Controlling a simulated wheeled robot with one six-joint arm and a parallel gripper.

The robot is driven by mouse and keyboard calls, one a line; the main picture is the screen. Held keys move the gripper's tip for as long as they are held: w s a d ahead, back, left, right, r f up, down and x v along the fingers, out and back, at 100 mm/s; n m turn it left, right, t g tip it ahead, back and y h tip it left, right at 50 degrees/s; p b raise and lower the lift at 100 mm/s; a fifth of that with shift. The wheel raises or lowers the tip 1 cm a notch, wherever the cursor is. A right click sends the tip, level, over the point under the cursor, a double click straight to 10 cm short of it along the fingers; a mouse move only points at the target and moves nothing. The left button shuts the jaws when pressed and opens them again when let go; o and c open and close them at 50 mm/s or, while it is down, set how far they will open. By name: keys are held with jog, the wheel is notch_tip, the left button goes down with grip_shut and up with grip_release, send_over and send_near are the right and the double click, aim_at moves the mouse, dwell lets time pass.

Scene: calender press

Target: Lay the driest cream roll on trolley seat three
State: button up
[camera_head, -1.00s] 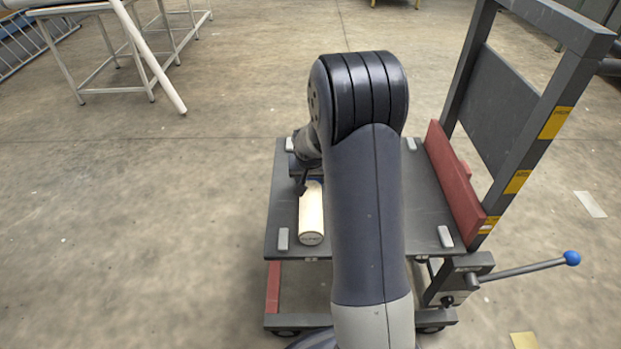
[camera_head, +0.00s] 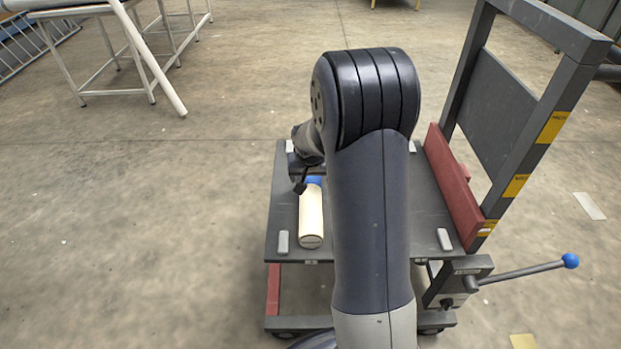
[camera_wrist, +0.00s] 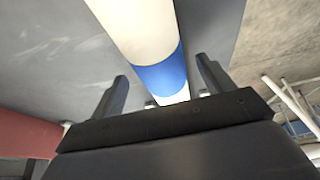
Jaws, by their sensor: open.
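A cream roll (camera_head: 311,217) with a blue band lies lengthwise on the grey trolley deck (camera_head: 284,217), near its left side. In the wrist view the same roll (camera_wrist: 135,28) runs between my two fingers, and its blue band (camera_wrist: 160,73) is just ahead of the fingertips. My gripper (camera_wrist: 160,85) is open, with one finger on each side of the roll. In the head view only one dark finger (camera_head: 301,187) shows beside the roll's blue band; my arm hides the rest. I cannot tell whether either finger touches the roll. No seat number is readable.
The trolley has a tall dark frame (camera_head: 555,85) and a red bar (camera_head: 452,185) on its right. A lever with a blue knob (camera_head: 570,260) sticks out at the lower right. A white-framed rack (camera_head: 110,85) stands at the upper left. Floor left of the trolley is clear.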

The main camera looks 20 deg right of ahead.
jog(key=p+v, duration=0.1)
jog(key=v, duration=0.7)
jog(key=shift+s+r+p, duration=0.1)
jog(key=shift+r+p, duration=0.25)
jog(key=shift+f, duration=0.1)
jog(key=b+x, duration=0.3)
jog(key=x, duration=0.9)
jog(key=shift+f, duration=0.3)
notch_tip(320, 180, up, 3)
jog(key=shift+r+p, duration=0.1)
jog(key=shift+p, duration=0.4)
jog(key=shift+r, duration=0.65)
